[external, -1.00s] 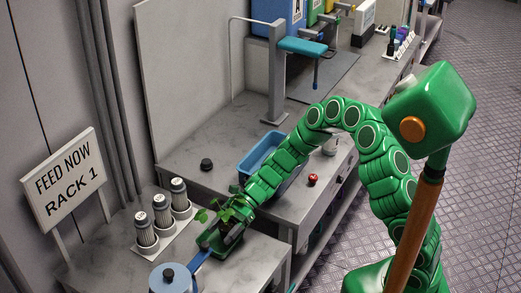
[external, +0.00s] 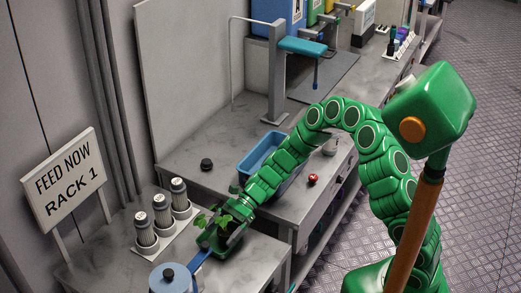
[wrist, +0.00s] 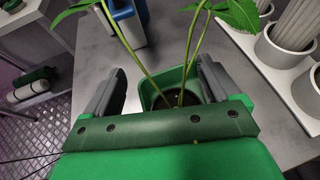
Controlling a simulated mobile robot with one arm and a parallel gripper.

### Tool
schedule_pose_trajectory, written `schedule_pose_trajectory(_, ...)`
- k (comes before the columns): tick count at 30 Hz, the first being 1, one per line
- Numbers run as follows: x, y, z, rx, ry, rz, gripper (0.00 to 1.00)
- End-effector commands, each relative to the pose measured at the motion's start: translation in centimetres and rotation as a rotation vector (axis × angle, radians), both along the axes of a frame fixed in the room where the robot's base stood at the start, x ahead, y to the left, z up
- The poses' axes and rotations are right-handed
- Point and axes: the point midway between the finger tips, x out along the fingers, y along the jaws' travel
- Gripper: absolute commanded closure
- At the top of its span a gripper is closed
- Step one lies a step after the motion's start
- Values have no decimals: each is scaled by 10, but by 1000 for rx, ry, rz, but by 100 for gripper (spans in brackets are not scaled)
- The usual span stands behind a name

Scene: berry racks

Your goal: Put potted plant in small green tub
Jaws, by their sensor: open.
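The potted plant (external: 222,217) has green leaves and thin stems. It stands in the small green tub (external: 205,238) on the grey bench in the external view. In the wrist view the stems (wrist: 189,55) rise from dark soil inside the green tub (wrist: 150,92); the rim of the plant's own pot is mostly hidden. My gripper (external: 236,226) is at the tub's right side in the external view. In the wrist view my gripper (wrist: 163,78) is open, one dark finger on each side of the tub and stems, with visible gaps. My wrist hides the tub's near side.
A blue can (external: 172,279) stands left of the tub, its blue spout or handle reaching close to it. Several grey cylinders (external: 162,210) stand in a white rack behind. A blue bin (external: 259,155) sits beside my forearm on the adjoining counter.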

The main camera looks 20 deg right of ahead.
Motion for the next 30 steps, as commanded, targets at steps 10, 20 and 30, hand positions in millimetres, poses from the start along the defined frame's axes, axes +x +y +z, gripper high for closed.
schedule_pose_trajectory(10, 21, -31, 20, 0, -1, -2, 10)
schedule_pose_trajectory(20, 44, -69, 38, 0, 0, -1, 10)
schedule_pose_trajectory(30, 58, -92, 50, 0, -2, -1, 10)
